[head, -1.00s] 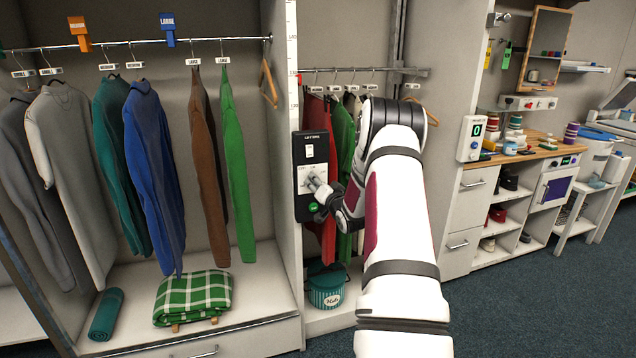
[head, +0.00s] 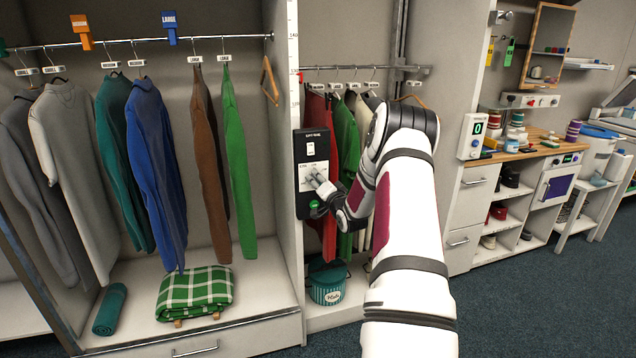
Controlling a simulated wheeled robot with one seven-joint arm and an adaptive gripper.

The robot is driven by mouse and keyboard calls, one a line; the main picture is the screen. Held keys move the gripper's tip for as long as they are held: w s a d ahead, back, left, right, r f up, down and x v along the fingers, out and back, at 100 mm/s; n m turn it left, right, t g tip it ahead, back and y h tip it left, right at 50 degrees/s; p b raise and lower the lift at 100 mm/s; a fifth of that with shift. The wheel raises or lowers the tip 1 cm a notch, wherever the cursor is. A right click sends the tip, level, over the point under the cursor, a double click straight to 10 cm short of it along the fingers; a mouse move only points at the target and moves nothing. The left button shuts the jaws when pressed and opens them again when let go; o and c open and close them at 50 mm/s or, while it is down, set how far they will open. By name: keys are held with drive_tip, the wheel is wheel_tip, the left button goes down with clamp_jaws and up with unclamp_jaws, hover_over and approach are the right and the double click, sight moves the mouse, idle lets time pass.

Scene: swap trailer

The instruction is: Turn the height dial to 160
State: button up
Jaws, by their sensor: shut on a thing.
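A dark control panel (head: 309,145) is fixed to the front edge of the wardrobe's upright divider. It bears a light dial plate (head: 311,172) with small markings and a green button (head: 314,204) low down. My gripper (head: 318,182) is at the dial plate, its fingers shut on the dial knob. The knob itself is mostly hidden by the fingers. The dial's numbers are too small to read, so I cannot tell its setting.
Clothes on hangers fill the left bay (head: 155,170), with more garments (head: 345,140) behind my arm. A height scale strip (head: 293,60) runs up the divider above the panel. A workbench (head: 530,150) with a white dial box (head: 473,137) stands at right. Dark carpet lies open there.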

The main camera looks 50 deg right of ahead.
drive_tip(key=o, duration=1.1)
drive_tip(key=shift+o, duration=0.2)
drive_tip(key=v, duration=1.2)
drive_tip(key=shift+a+f, duration=0.1)
